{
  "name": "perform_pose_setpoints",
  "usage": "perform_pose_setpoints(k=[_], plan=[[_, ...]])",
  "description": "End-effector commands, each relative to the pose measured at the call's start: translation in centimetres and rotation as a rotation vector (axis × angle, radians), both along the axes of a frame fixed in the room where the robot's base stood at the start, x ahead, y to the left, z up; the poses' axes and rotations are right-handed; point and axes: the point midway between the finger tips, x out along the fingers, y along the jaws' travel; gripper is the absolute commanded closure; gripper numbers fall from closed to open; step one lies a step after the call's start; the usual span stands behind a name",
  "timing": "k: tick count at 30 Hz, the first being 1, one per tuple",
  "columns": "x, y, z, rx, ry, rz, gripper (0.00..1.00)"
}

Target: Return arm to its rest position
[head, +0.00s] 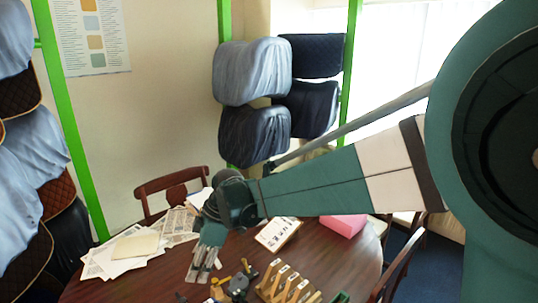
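My arm (320,187) reaches in from the right side of the head view. It slopes down to the left over the dark wooden table (345,262). My gripper (201,276) hangs from the arm's end and points down over the table's near left part. Its grey fingers look close together, and the gap between them is too small to judge. I see no object clearly held. Whether the fingertips touch the table cannot be told.
Papers (122,258) lie at the table's left. Small tools (238,284), a slotted wooden block (284,284), a framed sheet (277,234) and a pink block (343,227) are on the table. Chairs (172,190) surround it. Saddles (250,72) hang on green posts behind.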

Motion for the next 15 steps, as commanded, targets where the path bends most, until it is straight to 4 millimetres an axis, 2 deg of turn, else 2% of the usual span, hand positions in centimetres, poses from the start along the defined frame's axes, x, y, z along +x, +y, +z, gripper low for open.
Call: perform_pose_setpoints(k=[8, 15], plan=[[-0.1, -5.0, 2.3, -0.016, -0.012, -0.170, 0.70], [-0.5, -10.4, 4.3, -0.026, -0.024, -0.361, 0.70]])
